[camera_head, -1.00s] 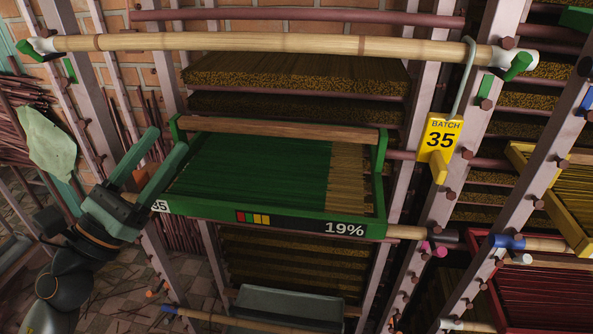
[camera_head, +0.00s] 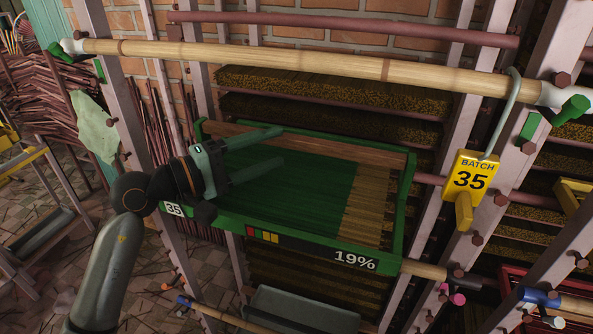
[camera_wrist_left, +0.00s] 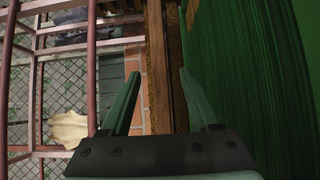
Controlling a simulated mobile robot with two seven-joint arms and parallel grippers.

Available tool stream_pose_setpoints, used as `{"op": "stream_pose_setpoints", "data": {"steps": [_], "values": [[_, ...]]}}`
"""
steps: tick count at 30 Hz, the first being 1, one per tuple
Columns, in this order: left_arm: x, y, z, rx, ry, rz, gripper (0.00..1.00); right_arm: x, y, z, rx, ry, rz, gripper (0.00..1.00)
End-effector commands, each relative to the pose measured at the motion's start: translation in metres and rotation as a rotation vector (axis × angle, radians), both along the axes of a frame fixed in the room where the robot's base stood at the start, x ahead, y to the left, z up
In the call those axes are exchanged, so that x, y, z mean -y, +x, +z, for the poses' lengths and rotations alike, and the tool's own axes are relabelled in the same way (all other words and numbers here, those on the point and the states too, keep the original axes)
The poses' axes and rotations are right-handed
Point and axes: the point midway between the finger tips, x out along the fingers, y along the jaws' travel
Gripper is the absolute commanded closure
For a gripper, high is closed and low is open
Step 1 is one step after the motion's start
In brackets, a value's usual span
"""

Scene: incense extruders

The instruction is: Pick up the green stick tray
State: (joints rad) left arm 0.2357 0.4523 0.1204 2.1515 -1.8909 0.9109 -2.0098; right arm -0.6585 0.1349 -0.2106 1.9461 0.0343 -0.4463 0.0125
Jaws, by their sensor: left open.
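The green stick tray (camera_head: 220,224) sits in the rack, with a green front wall marked 35 and 19%. Green sticks (camera_head: 305,193) fill most of it, and tan sticks (camera_head: 367,215) lie at its right end. My left gripper (camera_head: 282,146) is open, its fingers reaching over the tray's left part toward the wooden back rail (camera_head: 340,145). In the left wrist view, the open fingers (camera_wrist_left: 159,73) have a brown wooden bar (camera_wrist_left: 157,50) between them, with green sticks (camera_wrist_left: 255,60) to the right. I see no grip on the tray. My right gripper is not in view.
A bamboo pole (camera_head: 300,63) crosses above the tray. A yellow BATCH 35 tag (camera_head: 470,183) hangs at the right upright. Stacked stick trays (camera_head: 330,95) fill the rack behind. A grey trough (camera_head: 310,310) lies below.

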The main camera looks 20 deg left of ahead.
Motion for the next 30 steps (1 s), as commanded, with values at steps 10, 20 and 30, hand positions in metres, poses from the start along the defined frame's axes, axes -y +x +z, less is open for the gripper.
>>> {"op": "stream_pose_setpoints", "data": {"steps": [10, 20, 30], "values": [[0.028, 0.025, 0.004, -0.002, -0.006, -0.003, 0.37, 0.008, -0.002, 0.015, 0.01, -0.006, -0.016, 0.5], [0.039, 0.038, 0.0, -0.003, -0.002, -0.001, 0.37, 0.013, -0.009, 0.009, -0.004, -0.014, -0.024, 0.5], [0.038, 0.038, 0.0, -0.003, -0.002, -0.001, 0.66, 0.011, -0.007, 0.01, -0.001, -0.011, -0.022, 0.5]]}}
